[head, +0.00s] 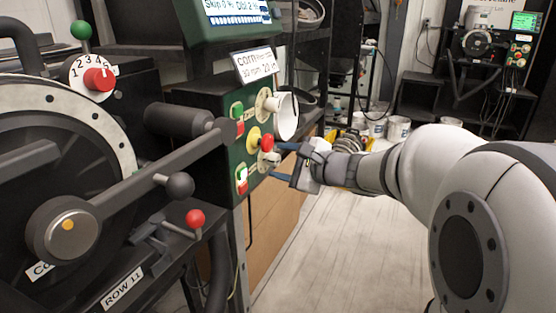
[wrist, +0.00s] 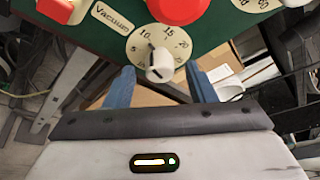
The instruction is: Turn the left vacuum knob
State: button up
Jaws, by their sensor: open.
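The vacuum knob (wrist: 160,65) is a white pointer knob on a round cream dial marked with numbers. A "Vacuum" label (wrist: 113,18) sits beside it on the green panel. In the head view its dial (head: 268,160) is partly hidden near my fingers. My gripper (wrist: 160,86) is open with blue fingers, one on each side of the knob's lower end in the wrist view. It also shows at the panel in the head view (head: 281,162). I cannot tell whether a finger touches the knob.
A red button (head: 266,143) on a yellow base is just above the dial. A white cup-shaped part (head: 285,116) sticks out higher up. Green-and-red switches (head: 241,180) are to the left. A second dial (wrist: 255,4) is at the wrist view's top right. Floor (head: 340,230) is clear below my arm.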

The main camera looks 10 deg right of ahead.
jog(key=p+v, duration=0.1)
jog(key=v, duration=0.6)
jog(key=shift+a, duration=0.1)
